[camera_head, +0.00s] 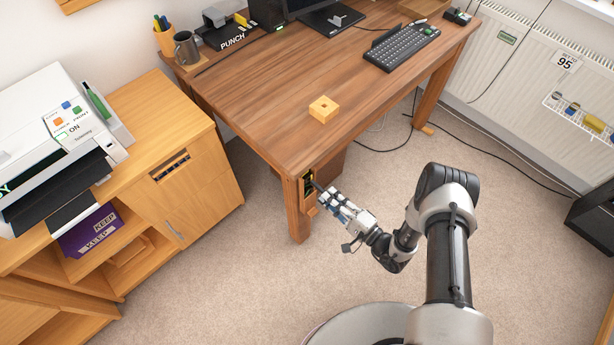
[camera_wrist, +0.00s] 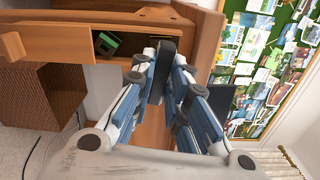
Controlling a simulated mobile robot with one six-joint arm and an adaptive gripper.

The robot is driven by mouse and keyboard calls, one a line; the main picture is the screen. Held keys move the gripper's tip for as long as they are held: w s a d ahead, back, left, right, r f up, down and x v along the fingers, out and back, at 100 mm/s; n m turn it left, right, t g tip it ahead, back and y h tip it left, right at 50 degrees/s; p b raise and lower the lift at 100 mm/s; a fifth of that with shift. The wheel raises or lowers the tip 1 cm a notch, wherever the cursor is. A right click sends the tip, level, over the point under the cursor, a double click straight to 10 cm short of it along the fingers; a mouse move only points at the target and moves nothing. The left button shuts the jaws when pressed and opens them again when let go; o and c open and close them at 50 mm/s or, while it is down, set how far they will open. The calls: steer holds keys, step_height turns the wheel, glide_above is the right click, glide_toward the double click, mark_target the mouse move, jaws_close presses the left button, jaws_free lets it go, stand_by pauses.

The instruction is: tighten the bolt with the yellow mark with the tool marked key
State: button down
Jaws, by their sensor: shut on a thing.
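In the wrist view my gripper (camera_wrist: 164,72) is shut on a dark thing (camera_wrist: 161,62), mostly hidden between the fingers. I cannot read a mark on it, so I cannot tell whether it is the key tool. A green piece with a dark mark (camera_wrist: 107,43) sits in the wooden recess left of the fingers. I cannot make out a bolt with a yellow mark in either view.
The desk (camera_head: 270,90) carries a yellow block with a hole (camera_head: 323,109), a keyboard (camera_head: 401,47), a mug (camera_head: 187,48) and a punch. A cabinet (camera_head: 190,185) with a printer stands at left. A radiator (camera_head: 530,70) is at right. The carpet between is clear except cables.

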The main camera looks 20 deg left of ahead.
steer(key=shift+s+d, duration=0.2)
steer(key=shift+d, duration=0.35)
steer(key=shift+p+v, duration=0.35)
steer(key=shift+v, duration=2.15)
steer(key=w+d+r+m+t, duration=0.1)
steer(key=w+d+r, duration=0.1)
steer(key=d+r, duration=0.4)
steer(key=w+d+r+t+h, duration=0.1)
steer(key=d+r, duration=0.5)
steer(key=r, duration=0.6)
steer(key=w+d+r+m+t+h, duration=0.1)
steer(key=w+d+r, duration=0.2)
steer(key=d+r, duration=0.4)
step_height(320, 180, up, 3)
steer(key=shift+w+r+m+t, duration=0.1)
steer(key=shift+w+m+t, duration=0.2)
steer(key=shift+w, duration=0.05)
